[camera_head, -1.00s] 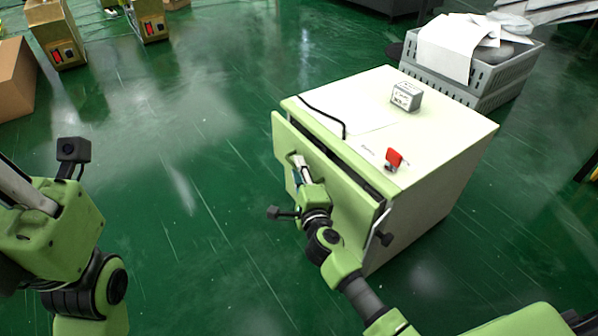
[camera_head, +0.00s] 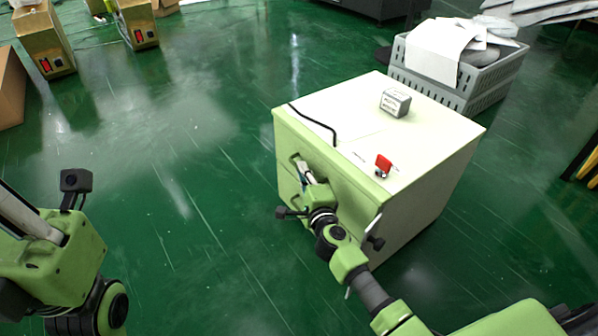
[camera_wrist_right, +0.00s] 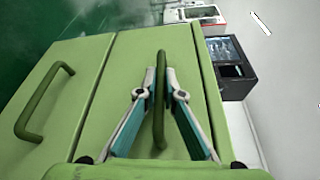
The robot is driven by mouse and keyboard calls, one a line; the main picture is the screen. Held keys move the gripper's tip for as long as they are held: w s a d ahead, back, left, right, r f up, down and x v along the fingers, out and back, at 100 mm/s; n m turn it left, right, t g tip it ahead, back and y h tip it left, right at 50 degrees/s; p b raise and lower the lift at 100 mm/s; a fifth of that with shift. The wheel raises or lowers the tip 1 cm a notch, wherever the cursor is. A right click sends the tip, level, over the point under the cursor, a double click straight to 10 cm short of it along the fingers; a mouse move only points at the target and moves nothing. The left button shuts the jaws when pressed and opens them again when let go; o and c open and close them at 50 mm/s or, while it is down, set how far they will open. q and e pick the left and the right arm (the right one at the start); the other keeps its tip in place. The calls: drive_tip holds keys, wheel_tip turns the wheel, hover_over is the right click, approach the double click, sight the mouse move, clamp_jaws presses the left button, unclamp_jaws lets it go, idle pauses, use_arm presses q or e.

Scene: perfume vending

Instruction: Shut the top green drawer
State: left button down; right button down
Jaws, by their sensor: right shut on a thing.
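The green top drawer (camera_head: 345,187) is in the white cabinet in the middle of the head view. Its front sits against the cabinet, with no open gap showing above it. My right gripper (camera_head: 304,171) is at its handle. In the right wrist view, the fingers of the right gripper (camera_wrist_right: 160,85) are shut on the dark green handle (camera_wrist_right: 160,60), one on each side. The lower drawer's handle (camera_wrist_right: 45,105) shows apart at the left. My left arm is at the left of the head view; its fingertips are not clearly shown.
On the cabinet top (camera_head: 425,135) are a grey box (camera_head: 396,102), a red item (camera_head: 382,165) and a black cable (camera_head: 312,122). A grey crate (camera_head: 470,90) with papers stands behind.

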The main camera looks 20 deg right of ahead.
drive_tip(key=shift+d, duration=0.3)
drive_tip(key=c, duration=2.2)
unclamp_jaws()
drive_tip(key=shift+o, duration=0.2)
drive_tip(key=s, duration=1.2)
drive_tip(key=shift+a+r, duration=0.45)
drive_tip(key=shift+w, duration=0.1)
